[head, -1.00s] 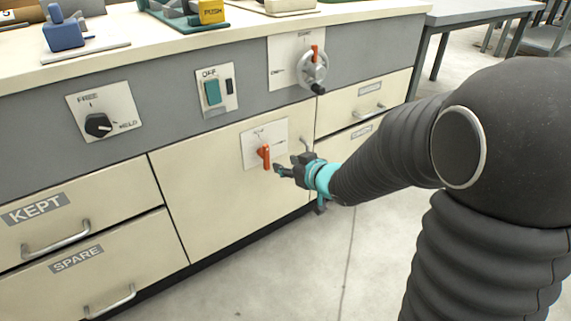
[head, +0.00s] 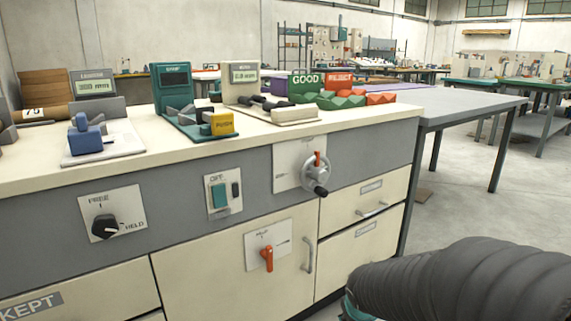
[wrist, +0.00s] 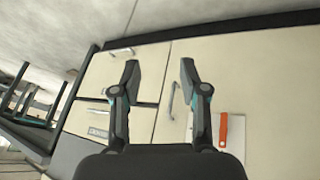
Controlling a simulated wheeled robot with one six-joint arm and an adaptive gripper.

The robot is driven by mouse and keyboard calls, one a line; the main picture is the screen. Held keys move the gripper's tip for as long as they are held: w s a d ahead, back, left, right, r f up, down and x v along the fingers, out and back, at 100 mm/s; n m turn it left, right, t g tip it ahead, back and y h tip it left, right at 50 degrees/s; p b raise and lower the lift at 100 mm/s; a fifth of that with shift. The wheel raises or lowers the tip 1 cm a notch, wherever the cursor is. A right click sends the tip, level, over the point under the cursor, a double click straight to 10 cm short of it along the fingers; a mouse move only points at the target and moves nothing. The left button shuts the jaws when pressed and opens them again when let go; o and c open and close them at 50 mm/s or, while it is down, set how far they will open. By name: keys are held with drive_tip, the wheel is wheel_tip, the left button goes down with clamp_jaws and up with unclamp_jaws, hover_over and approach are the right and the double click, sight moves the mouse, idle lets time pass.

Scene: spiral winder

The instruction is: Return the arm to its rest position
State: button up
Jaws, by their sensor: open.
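My gripper (wrist: 160,80) is open and empty in the wrist view, its two dark fingers apart in front of the cream cabinet front. In the head view my arm shows at the lower right; the fingers are hidden below the frame. The red lever (head: 267,258) on its white plate hangs down on the cabinet door, apart from my arm. The lever also shows in the wrist view (wrist: 223,130), to the right of my fingers. Nothing is held.
The cabinet door handle (head: 308,254), drawers (head: 345,255) and crank wheel (head: 315,176) are left of my arm. The bench top (head: 250,138) carries gauges and coloured bins. A grey table (head: 470,104) stands behind.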

drive_tip(key=s+r+m+y+p, duration=0.1)
drive_tip(key=s+r+m+p, duration=0.2)
drive_tip(key=s+r, duration=1.4)
drive_tip(key=p+v, duration=0.1)
drive_tip(key=p, duration=0.1)
drive_tip(key=shift+s+r+p, duration=0.15)
drive_tip(key=shift+r+p, duration=0.1)
drive_tip(key=shift+p, duration=0.15)
